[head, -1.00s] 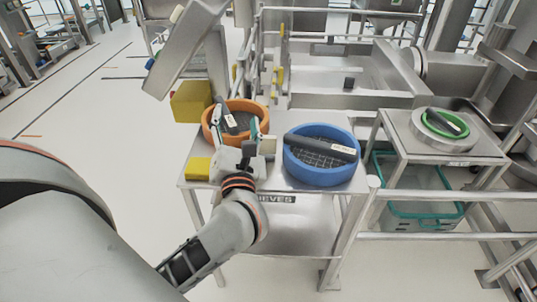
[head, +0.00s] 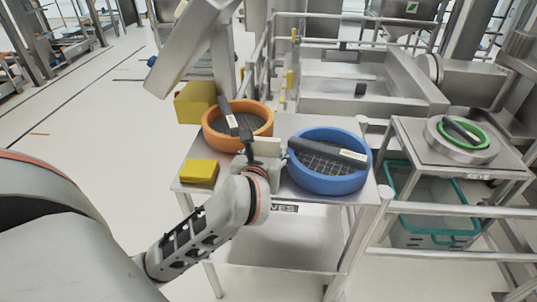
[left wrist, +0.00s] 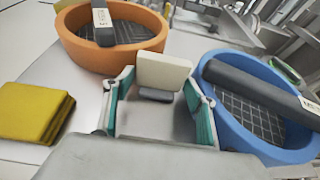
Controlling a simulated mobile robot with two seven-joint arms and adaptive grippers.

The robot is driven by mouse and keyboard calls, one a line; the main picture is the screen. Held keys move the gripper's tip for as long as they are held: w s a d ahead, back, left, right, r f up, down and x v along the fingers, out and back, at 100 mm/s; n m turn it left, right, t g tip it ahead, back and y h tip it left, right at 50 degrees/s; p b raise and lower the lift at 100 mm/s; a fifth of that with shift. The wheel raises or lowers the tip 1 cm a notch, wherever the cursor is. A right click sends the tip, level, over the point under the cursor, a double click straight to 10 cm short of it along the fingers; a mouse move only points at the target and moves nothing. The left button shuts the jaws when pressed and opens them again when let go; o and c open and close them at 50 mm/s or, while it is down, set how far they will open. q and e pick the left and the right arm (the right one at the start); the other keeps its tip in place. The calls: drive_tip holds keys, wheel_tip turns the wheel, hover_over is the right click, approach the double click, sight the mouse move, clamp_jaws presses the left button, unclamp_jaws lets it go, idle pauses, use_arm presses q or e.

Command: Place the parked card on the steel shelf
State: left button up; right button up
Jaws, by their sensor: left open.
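A cream card (head: 266,147) stands upright in a small dark base on the steel table between the orange and blue sieves. It also shows in the left wrist view (left wrist: 163,73). My left gripper (head: 262,160) is open in front of the card. In the left wrist view its teal-padded fingers (left wrist: 158,100) lie to either side of the card's line, and I see no contact. The steel table's lower shelf (head: 265,250) is bare where it shows; my arm hides part of it. My right gripper is not in view.
An orange sieve (head: 210,138) and a blue sieve (head: 325,184), each with a dark labelled bar, flank the card. A folded yellow cloth (head: 200,171) lies at the left. A side table (head: 408,137) with a green-ringed sieve and a teal crate (head: 440,223) stand at the right.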

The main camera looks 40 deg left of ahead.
use_arm(q)
drive_tip(key=shift+w+a+f, duration=0.25)
drive_tip(key=shift+w, duration=0.2)
drive_tip(key=shift+r, duration=0.1)
drive_tip(key=c, duration=0.9)
drive_tip(key=shift+r, duration=0.1)
